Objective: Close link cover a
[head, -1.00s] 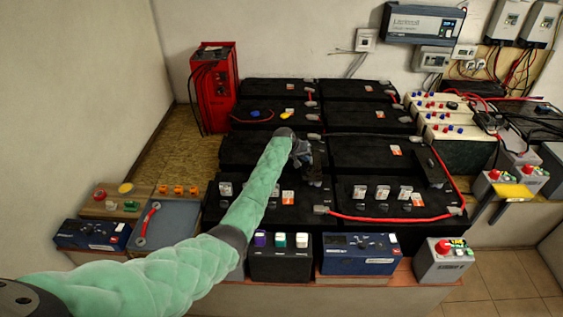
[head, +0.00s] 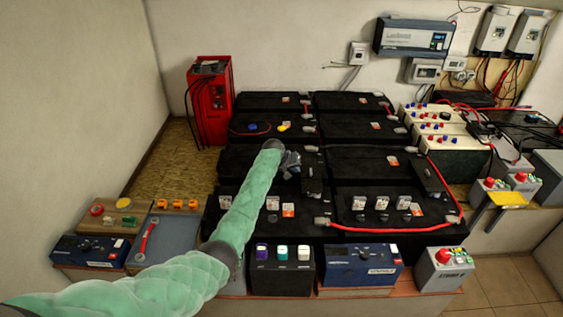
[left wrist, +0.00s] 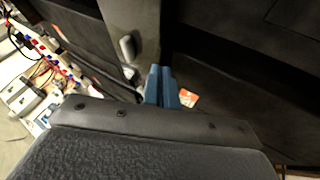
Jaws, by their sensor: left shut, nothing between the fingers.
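Two dark raised covers stand on the black battery bank. One cover (head: 313,178) is just right of and in front of my left gripper; the other cover (head: 428,178) is further right. No label shows which is link cover a. My left gripper (head: 291,163) is over the middle row of batteries, its fingers together and empty. In the left wrist view the blue fingertips (left wrist: 162,85) are beside a grey-brown upright panel (left wrist: 130,30), probably the nearer cover. I cannot tell whether they touch. My right gripper is out of view.
Black batteries (head: 372,165) with posts and red cables fill the bench. A red charger (head: 209,100) stands at back left. Blue and grey boxes (head: 361,264) line the front edge. A cream battery row (head: 436,130) is at right. The air above the bank is mostly free.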

